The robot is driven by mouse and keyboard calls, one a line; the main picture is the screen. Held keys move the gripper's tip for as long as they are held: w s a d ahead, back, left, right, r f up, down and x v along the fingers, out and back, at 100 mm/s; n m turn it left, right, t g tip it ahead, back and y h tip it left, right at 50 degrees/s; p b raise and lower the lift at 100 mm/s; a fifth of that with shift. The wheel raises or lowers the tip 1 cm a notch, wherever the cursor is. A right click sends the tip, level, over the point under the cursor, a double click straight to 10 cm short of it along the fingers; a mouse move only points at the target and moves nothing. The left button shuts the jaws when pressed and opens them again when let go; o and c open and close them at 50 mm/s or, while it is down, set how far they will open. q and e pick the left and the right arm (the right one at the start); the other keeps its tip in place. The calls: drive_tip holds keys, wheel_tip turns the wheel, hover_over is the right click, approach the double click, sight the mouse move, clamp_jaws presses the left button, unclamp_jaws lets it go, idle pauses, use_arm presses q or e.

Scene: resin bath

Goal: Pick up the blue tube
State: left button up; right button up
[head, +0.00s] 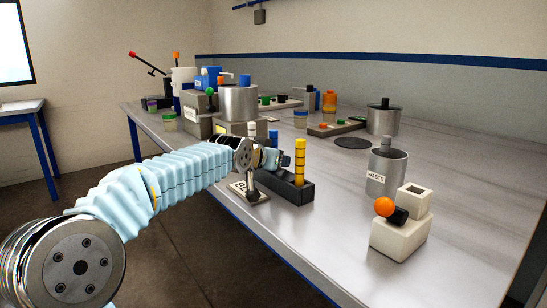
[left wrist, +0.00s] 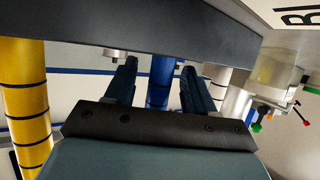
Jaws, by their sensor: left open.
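The blue tube (left wrist: 160,82) stands between the two fingers of my left gripper (left wrist: 159,70) in the left wrist view. The fingers are open, with a gap visible on both sides of it. In the head view the top of the blue tube (head: 274,138) shows just above my left gripper (head: 276,158), which hides its lower part. The tube stands in a dark rack (head: 293,190), between a yellow tube (head: 299,160) and a white tube (head: 251,129). My right gripper is in neither view.
A beige block with an orange ball (head: 384,207) stands at the right front. A metal WASTE can (head: 387,168) is behind it. A labelled plate (head: 240,190) lies by the rack near the table edge.

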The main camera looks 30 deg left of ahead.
use_arm(q)
clamp_jaws()
